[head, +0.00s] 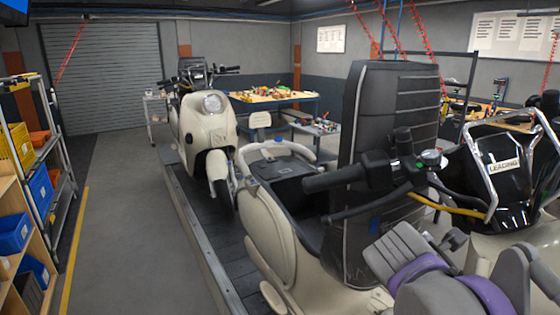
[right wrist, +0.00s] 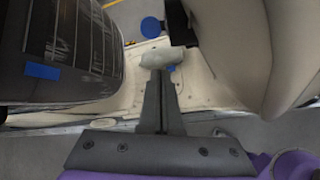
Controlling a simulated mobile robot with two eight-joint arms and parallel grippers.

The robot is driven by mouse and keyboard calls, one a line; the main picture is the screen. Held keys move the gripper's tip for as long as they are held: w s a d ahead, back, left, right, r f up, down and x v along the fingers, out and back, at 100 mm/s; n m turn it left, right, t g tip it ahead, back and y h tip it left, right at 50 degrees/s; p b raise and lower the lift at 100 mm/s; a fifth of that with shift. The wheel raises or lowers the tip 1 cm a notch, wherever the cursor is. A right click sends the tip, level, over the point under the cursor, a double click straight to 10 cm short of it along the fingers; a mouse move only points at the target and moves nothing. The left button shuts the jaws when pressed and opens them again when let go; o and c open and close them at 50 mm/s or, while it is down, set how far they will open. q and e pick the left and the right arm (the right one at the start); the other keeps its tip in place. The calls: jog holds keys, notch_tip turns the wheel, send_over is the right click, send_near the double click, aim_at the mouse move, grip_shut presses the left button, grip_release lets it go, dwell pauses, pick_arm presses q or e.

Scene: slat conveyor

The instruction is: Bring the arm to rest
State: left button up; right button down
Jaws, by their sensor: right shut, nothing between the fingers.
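My right gripper (right wrist: 160,85) shows in the right wrist view, its two dark grey fingers pressed together with nothing between them. It points at the cream body panel (right wrist: 138,62) of a scooter, and a small pale block-shaped part shows just beyond the fingertips. I cannot tell whether the tips touch it. In the head view my right arm, grey with purple bands, is at the bottom right, in front of the near cream scooter (head: 268,222); the fingertips cannot be made out there. My left gripper is in neither view.
A tall black ribbed seat-like part (head: 385,130) and a handlebar stand close to my right arm. Another cream scooter (head: 208,130) stands farther along the slat conveyor (head: 198,235). Shelves with bins (head: 20,150) line the left; the floor between is clear.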

jog(key=s+a+f+m+y, duration=0.1)
jog(key=s+a+f+m, duration=0.1)
jog(key=f+m, duration=0.2)
jog(key=s+a+f+m+y, duration=0.2)
jog(key=f+m, duration=0.3)
jog(key=f, duration=0.4)
jog(key=shift+s+a, duration=0.45)
jog(key=c, duration=1.5)
grip_release()
jog(key=s+a+f+m+y, duration=0.1)
jog(key=s+a+f+m, duration=0.1)
jog(key=f+m, duration=0.1)
jog(key=s+a+f+m+y, duration=0.1)
jog(key=s+f+m, duration=0.1)
jog(key=f+m, duration=0.2)
jog(key=s+a+f+m+y, duration=0.1)
jog(key=s+a+f+m, duration=0.1)
jog(key=f+m, duration=0.1)
jog(key=shift+a+f+t+y, duration=0.15)
jog(key=shift+f+t, duration=0.05)
jog(key=shift+f, duration=0.25)
jog(key=shift+a+f+t+y, duration=0.15)
jog(key=shift+f+t, duration=0.05)
jog(key=shift+f, duration=0.25)
jog(key=shift+o, duration=1.3)
jog(key=shift+s+a+f+m, duration=0.1)
jog(key=shift+f+m, duration=0.1)
jog(key=shift+m, duration=0.2)
jog(key=o, duration=0.4)
jog(key=shift+o, duration=0.2)
